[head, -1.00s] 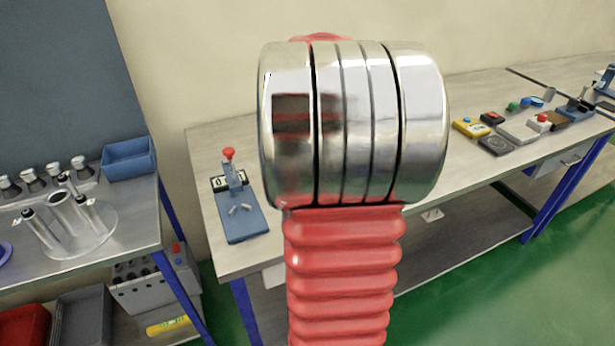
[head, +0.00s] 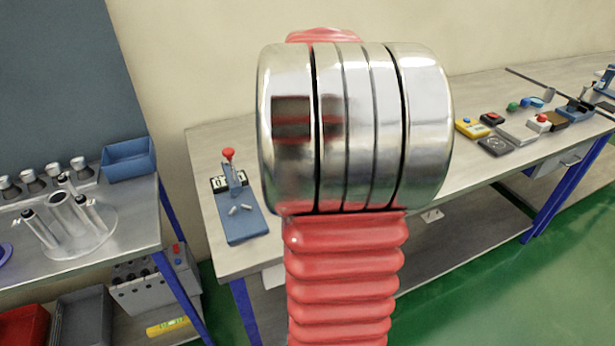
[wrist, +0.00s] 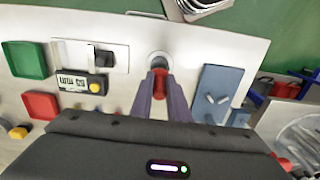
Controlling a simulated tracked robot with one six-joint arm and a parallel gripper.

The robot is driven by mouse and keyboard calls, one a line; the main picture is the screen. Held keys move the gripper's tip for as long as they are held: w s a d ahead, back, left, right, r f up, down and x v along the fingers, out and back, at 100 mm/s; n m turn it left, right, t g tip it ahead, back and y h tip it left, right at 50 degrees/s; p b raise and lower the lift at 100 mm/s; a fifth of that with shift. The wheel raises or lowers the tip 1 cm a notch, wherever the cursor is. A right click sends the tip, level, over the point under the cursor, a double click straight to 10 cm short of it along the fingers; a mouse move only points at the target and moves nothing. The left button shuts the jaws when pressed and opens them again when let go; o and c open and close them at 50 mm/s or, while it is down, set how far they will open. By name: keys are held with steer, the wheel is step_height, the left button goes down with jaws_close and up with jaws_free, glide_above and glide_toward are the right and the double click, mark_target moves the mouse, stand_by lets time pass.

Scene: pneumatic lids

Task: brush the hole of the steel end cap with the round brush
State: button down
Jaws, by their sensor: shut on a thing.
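In the wrist view my gripper (wrist: 160,96) is shut on a small red piece (wrist: 160,80), which looks like the handle of the round brush. The brush's bristles cannot be made out. A round steel piece with a pale top, likely the steel end cap (wrist: 158,60), shows just beyond the fingertips. The red piece overlaps its near edge in the picture. I cannot tell whether the brush is in the hole, touching the cap or above it. In the head view my own arm hides the gripper, brush and cap.
A blue clamp base (wrist: 216,92) with small pins stands just right of the gripper; it also shows in the head view (head: 243,218). A gauge with a yellow button (wrist: 78,83), a green tray (wrist: 24,60) and a red tray (wrist: 40,105) lie to the left.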

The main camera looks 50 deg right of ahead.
steer(key=shift+f, duration=0.15)
steer(key=shift+f, duration=0.9)
steer(key=shift+r, duration=0.15)
steer(key=shift+r, duration=0.9)
steer(key=shift+f, duration=0.2)
steer(key=shift+f, duration=0.85)
steer(key=shift+r, duration=0.1)
steer(key=shift+r, duration=0.95)
steer(key=shift+f, duration=0.1)
